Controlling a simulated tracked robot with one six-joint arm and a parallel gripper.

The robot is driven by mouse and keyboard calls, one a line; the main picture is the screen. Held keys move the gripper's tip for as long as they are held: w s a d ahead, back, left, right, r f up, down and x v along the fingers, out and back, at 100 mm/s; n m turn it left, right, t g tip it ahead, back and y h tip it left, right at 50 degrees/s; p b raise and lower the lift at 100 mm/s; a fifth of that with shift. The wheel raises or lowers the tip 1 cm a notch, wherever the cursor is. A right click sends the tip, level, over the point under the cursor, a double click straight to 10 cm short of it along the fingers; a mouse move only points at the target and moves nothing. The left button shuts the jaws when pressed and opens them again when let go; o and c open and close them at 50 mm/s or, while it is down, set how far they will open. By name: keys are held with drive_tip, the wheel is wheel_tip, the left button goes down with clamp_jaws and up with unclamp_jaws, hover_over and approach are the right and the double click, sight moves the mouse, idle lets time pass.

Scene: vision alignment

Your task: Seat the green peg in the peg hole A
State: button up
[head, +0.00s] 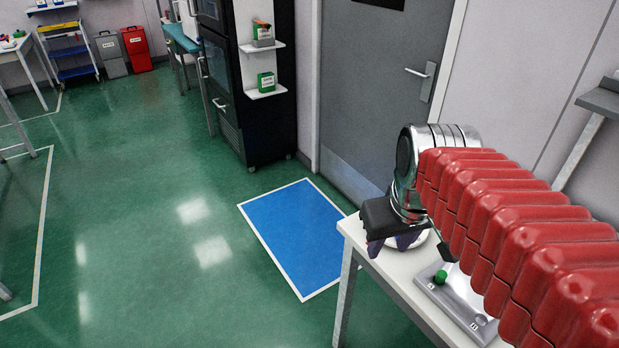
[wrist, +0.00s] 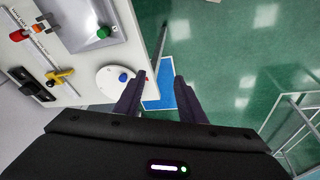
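The green peg (head: 440,277) stands on a grey metal plate (head: 455,299) on the white table, near the plate's left end. Only its rounded top shows clearly, and I cannot tell which hole it is in or how deep it sits. In the wrist view the green peg (wrist: 103,33) is at the upper left on the plate (wrist: 77,32). My gripper (head: 393,243) is over the table's far end, apart from the peg. In the wrist view my gripper (wrist: 160,94) is open with nothing between its fingers. Peg hole A cannot be made out; my arm hides part of the plate.
A white round disc with a blue knob (wrist: 124,77) lies on the table (wrist: 140,35) near my left finger. A red part (wrist: 18,35) and a yellow clamp (wrist: 58,78) lie farther left. A blue floor mat (head: 300,238) lies beyond the table edge.

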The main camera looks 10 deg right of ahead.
drive_tip(key=s+a+t, duration=0.2)
drive_tip(key=s+a, duration=0.1)
drive_tip(key=a, duration=0.5)
drive_tip(key=shift+s+f+y, duration=0.2)
drive_tip(key=shift+f+y, duration=0.1)
drive_tip(key=shift+y, duration=0.1)
